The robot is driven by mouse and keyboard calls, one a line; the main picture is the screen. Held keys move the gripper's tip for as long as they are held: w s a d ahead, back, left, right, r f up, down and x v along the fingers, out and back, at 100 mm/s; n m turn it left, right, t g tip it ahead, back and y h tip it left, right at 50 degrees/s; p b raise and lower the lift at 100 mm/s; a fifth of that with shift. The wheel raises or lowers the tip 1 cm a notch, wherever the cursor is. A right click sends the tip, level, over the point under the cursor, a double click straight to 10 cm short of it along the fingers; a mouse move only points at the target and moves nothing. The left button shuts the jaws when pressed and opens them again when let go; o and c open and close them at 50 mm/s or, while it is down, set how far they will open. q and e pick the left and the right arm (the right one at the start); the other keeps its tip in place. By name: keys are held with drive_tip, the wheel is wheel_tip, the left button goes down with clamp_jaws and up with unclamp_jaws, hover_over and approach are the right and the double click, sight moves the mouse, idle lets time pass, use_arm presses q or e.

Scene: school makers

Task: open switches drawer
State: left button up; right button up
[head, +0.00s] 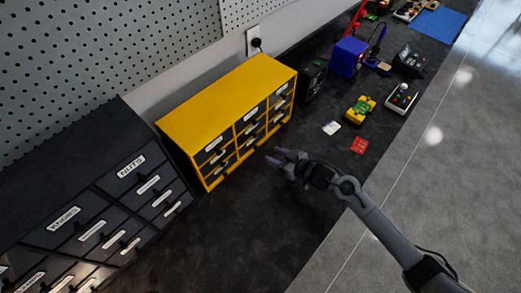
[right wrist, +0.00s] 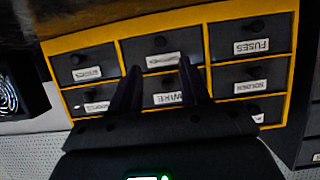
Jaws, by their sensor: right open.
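The yellow cabinet (head: 225,100) stands on the dark bench against the wall, with dark drawers in three columns. All its visible drawers look shut. In the right wrist view the cabinet (right wrist: 205,45) appears upside down; labels FUSES (right wrist: 250,47), SOLDER (right wrist: 251,86) and WIRE (right wrist: 168,98) can be made out. The labels of the left column (right wrist: 88,72) are too blurred to read, so I cannot tell which drawer is switches. My right gripper (head: 277,156) is open and empty, in front of the cabinet's right part; its fingers (right wrist: 160,68) point at the middle column. My left gripper is not in view.
A dark cabinet with drawers labelled NUTS (head: 131,167) and KNOBS (head: 64,219) stands at left. A black box with a fan (head: 312,80) stands right of the yellow cabinet. A red card (head: 360,145) and a yellow device (head: 361,109) lie on the bench at right.

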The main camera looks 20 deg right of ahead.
sight(257, 147)
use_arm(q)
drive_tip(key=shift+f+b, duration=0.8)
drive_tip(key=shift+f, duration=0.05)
use_arm(e)
drive_tip(key=x, duration=0.8)
drive_tip(key=shift+w+f, duration=0.1)
drive_tip(key=shift+f, duration=0.05)
clamp_jaws()
